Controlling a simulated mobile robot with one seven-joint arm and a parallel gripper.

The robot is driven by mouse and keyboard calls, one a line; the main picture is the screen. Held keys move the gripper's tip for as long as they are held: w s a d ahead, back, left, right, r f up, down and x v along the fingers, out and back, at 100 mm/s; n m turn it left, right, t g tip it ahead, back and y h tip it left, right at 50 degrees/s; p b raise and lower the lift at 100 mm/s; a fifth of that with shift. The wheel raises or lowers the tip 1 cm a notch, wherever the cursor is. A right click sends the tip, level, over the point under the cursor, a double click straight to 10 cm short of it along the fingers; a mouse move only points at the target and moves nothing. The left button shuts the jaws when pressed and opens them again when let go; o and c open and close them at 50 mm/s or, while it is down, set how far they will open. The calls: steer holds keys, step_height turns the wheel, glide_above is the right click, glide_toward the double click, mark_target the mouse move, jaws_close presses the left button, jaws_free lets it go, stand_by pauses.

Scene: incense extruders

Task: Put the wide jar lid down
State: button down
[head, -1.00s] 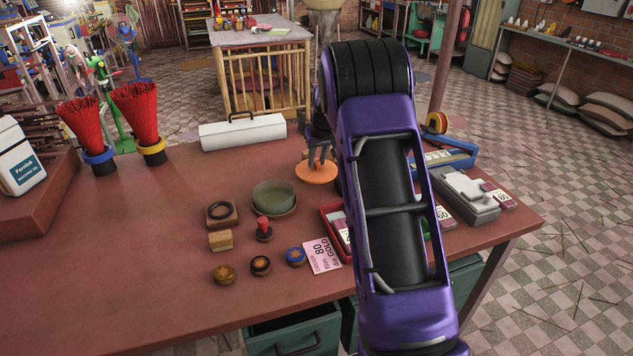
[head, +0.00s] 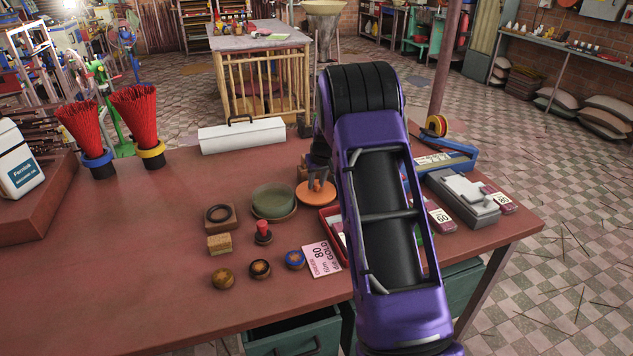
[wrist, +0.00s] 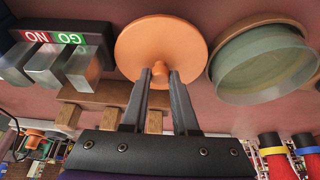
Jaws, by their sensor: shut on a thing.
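The wide jar lid is a flat orange disc (head: 316,198) with a small knob; it also shows in the wrist view (wrist: 150,38). My gripper (head: 318,183) is shut on the knob, its two dark fingers on either side of it in the wrist view (wrist: 160,76). The lid is roughly level, low over the red-brown table (head: 150,260), between the green bowl (head: 273,199) and the red tray (head: 333,248). I cannot tell whether its underside touches the table. My arm hides part of the table to the right.
A wooden rack (wrist: 110,98) stands close to the lid. A dark ring on a wooden block (head: 221,217), several round stamps and a pink card (head: 322,260) lie nearer. A white toolbox (head: 243,135) is at the back. The table's left middle is clear.

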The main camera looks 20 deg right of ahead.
steer(key=c, duration=0.7)
jaws_free()
steer(key=shift+f, duration=0.1)
steer(key=shift+r+p, duration=0.45)
steer(key=v, duration=1.2)
steer(key=shift+w+r, duration=0.1)
